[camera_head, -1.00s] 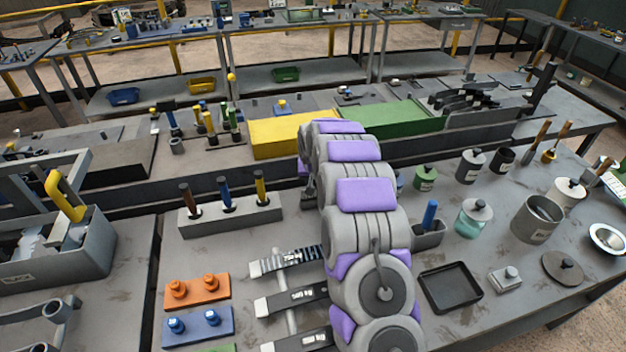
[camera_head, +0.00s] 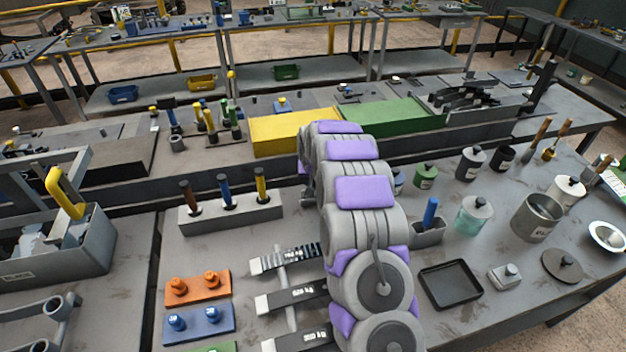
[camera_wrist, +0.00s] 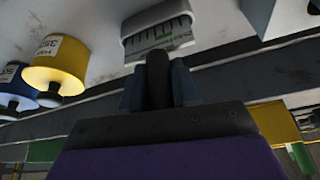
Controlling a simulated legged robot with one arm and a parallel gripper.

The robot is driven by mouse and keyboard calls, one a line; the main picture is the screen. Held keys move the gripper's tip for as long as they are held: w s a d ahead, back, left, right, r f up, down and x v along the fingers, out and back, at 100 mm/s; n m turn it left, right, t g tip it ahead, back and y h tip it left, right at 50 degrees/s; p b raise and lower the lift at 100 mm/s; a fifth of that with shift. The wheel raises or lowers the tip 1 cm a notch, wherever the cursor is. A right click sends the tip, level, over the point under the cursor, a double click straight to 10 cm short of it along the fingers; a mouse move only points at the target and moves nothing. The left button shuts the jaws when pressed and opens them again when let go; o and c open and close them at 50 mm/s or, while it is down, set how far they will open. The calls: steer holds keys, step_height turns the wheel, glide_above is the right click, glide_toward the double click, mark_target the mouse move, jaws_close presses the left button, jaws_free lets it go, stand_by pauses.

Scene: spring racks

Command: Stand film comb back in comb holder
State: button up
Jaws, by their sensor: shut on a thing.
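In the wrist view my gripper (camera_wrist: 157,88) is shut on the dark handle of a film comb (camera_wrist: 158,34). The comb's pale grey plate has a row of dark marks and a small green patch, and it extends beyond the fingertips. In the head view my own arm hides the gripper and the comb. I cannot clearly identify the comb holder. A small grey holder (camera_head: 428,238) with a blue-handled item standing in it is right of my arm, but I cannot tell whether it is the one.
A yellow pot (camera_wrist: 58,62) and a blue pot are at the wrist view's left, appearing upside down. A grey block (camera_head: 230,214) with several handled tools stands left of my arm. A black tray (camera_head: 451,286) and lidded jars (camera_head: 474,213) are to the right.

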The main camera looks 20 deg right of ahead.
steer(key=shift+f, duration=1.2)
steer(key=o, duration=1)
steer(key=shift+o, duration=0.5)
steer(key=o, duration=0.4)
steer(key=shift+r+p, duration=0.95)
steer(key=shift+r, duration=2.55)
steer(key=shift+s, duration=0.1)
